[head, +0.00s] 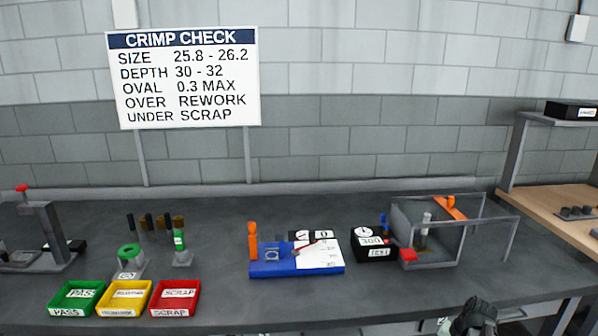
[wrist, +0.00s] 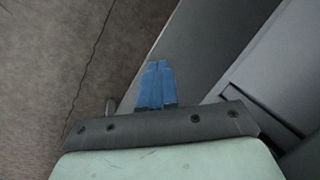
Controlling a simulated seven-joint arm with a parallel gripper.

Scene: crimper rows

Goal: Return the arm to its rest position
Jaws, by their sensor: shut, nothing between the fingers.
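My gripper (wrist: 156,66) shows in the wrist view with its two blue fingers pressed together and nothing between them. It points past the side of a grey panel, with brown floor to the left. In the head view a dark part of my arm (head: 476,316) shows at the bottom right, in front of the bench's front edge. The fingers cannot be made out there. My gripper is clear of the items on the bench.
The dark bench (head: 215,290) holds green (head: 77,311), yellow (head: 125,311) and red (head: 173,311) trays, a blue gauge base (head: 285,271), a black tester (head: 375,254) and a clear-sided box (head: 459,252). A crimp check sign (head: 184,125) stands behind. Bare bench lies at the front middle.

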